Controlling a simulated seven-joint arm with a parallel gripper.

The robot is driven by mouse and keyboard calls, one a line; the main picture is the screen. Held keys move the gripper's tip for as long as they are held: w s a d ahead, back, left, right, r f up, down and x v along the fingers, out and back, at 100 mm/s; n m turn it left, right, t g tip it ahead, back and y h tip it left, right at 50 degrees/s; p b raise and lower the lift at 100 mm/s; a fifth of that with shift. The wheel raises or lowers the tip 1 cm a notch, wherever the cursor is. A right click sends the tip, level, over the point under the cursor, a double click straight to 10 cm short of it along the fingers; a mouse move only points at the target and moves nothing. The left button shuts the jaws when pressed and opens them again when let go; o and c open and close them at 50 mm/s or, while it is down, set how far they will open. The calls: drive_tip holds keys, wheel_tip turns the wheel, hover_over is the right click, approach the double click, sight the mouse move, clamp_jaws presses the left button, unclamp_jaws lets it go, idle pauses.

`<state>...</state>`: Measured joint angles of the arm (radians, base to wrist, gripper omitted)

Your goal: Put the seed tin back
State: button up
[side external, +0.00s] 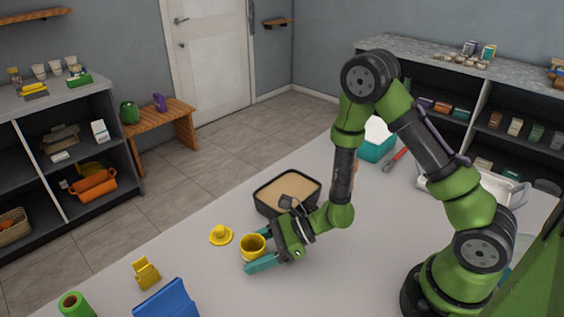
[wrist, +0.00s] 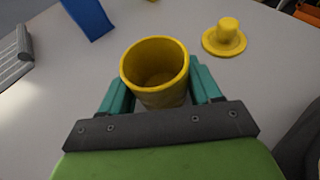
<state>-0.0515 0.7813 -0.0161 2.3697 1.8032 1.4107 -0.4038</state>
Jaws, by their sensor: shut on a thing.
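A yellow, round, open-topped tin (side external: 252,247), which I take to be the seed tin, is upright between the teal fingers of my gripper (side external: 258,254). In the wrist view the tin (wrist: 155,78) shows its open mouth, with a brownish inside; I cannot tell whether anything lies in it. My gripper (wrist: 158,92) is shut on its sides. I cannot tell if the tin touches the table. A yellow lid-like disc with a raised knob (side external: 221,235) lies on the table left of the tin; it also shows in the wrist view (wrist: 227,40).
A black tray (side external: 262,204) with tan contents stands behind my gripper. A yellow piece (side external: 146,273), a blue object (side external: 168,302) and a green roll (side external: 74,304) are at the front left. A teal box (side external: 373,151) and white tray (side external: 507,190) are further back. Shelves line the walls.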

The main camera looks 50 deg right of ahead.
drive_tip(key=shift+f, duration=0.1)
drive_tip(key=o, duration=1)
